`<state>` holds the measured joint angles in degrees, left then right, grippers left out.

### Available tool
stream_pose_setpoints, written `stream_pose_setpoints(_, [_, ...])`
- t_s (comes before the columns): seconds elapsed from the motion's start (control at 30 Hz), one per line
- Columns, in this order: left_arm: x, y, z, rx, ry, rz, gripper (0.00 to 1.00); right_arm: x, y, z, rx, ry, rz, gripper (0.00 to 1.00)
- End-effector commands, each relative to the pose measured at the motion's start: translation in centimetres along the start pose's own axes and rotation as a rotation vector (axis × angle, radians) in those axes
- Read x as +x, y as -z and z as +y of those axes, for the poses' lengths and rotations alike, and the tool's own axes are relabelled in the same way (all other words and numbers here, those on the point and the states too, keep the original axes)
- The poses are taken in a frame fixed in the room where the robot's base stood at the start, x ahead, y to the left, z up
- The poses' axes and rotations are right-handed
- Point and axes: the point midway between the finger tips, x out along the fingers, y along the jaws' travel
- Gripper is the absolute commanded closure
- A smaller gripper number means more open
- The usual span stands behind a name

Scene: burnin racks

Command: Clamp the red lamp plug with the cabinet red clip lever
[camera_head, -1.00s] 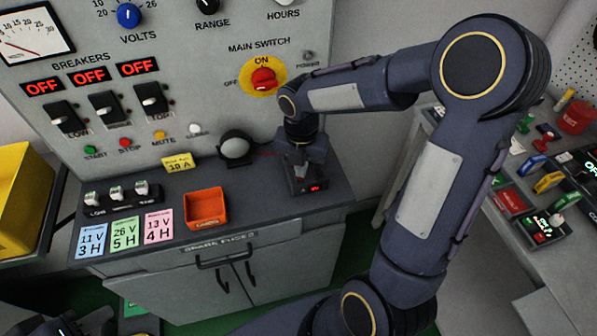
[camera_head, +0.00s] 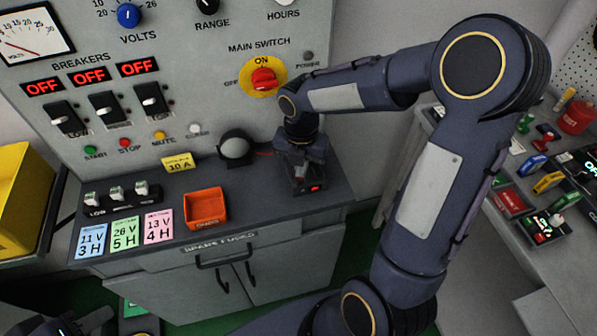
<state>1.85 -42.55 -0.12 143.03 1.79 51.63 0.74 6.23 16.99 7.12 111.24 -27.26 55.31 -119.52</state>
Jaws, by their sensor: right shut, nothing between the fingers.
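My right gripper (camera_head: 301,170) points down over a small dark block (camera_head: 316,188) with a red light, at the right end of the cabinet top. Its fingers are shut with nothing between them, close to the block. The gripper hides most of the block, so I cannot make out the red clip lever or how it stands. A thin red lead (camera_head: 263,153) runs from beside the grey dome lamp (camera_head: 236,147) towards the block; its plug end is hidden behind the gripper. My left gripper's fingers are not visible.
An orange bin (camera_head: 205,222), a yellow 10 A tag (camera_head: 178,162) and coloured cards (camera_head: 125,232) lie on the cabinet top (camera_head: 262,205). The panel with the red main switch (camera_head: 263,79) rises behind. A cluttered bench (camera_head: 480,200) stands at right.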

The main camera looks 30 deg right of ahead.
Motion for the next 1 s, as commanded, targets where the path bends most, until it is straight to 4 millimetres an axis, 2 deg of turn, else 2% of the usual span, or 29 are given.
stream_pose_setpoints(1.0, [0.6, -0.3, -0.3, 0.0, 0.0, 0.0, 0.64, 1.0, 0.0, 0.0, 0.0, 0.001, 0.0, 1.0])
